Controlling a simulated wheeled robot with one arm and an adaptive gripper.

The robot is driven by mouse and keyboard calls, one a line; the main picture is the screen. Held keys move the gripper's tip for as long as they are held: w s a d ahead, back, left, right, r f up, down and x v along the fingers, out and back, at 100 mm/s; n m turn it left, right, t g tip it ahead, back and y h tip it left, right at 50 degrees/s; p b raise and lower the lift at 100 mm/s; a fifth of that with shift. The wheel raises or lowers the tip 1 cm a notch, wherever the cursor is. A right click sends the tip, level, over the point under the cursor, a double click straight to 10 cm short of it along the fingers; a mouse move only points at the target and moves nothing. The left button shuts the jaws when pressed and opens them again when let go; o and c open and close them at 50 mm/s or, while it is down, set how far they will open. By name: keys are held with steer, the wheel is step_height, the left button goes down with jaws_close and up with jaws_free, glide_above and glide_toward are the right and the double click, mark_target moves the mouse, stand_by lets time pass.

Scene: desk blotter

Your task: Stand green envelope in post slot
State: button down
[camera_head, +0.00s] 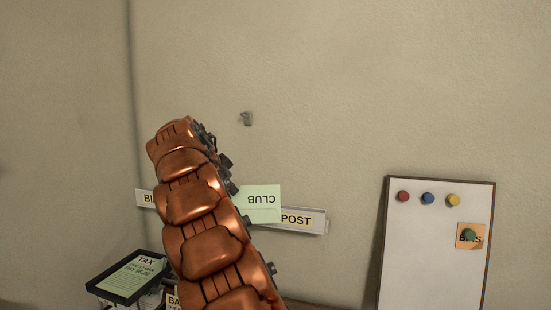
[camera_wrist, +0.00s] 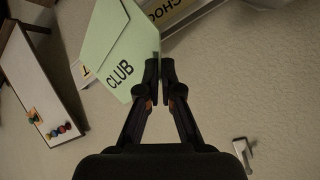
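The green envelope (camera_head: 262,198), marked CLUB, shows upside down in the head view, in front of the wall rack and beside the POST label (camera_head: 297,220). In the wrist view the envelope (camera_wrist: 115,42) extends from between the fingertips of my gripper (camera_wrist: 157,68), which is shut on its edge. The envelope covers part of the rack and most of the POST label, leaving a T (camera_wrist: 85,71). I cannot tell whether any of it is inside a slot. My arm hides the gripper in the head view.
The rack (camera_head: 322,221) has a partly hidden label starting BI at left. A whiteboard (camera_head: 430,260) with magnets and a pinned note stands at right. A dark tray (camera_head: 108,287) holds a TAX paper (camera_head: 137,275). A small hook (camera_head: 246,118) is on the otherwise bare upper wall.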

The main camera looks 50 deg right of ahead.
steer(key=s+d+r+m+g+h+p, duration=0.2)
steer(key=s+d+r+m+h, duration=0.2)
steer(key=s+d+r, duration=0.3)
steer(key=d+m, duration=0.1)
steer(key=d, duration=0.4)
steer(key=shift+m+g+h+p, duration=0.3)
steer(key=shift+g+h+p, duration=0.05)
steer(key=shift+g+h, duration=0.05)
steer(key=shift+a+f+b, duration=0.1)
steer(key=shift+f+b, duration=0.25)
steer(key=shift+b, duration=0.25)
step_height(320, 180, down, 4)
steer(key=b, duration=0.4)
steer(key=shift+r, duration=0.1)
steer(key=shift+b, duration=1)
stand_by(1.3)
steer(key=shift+f+b, duration=1)
steer(key=shift+b, duration=0.15)
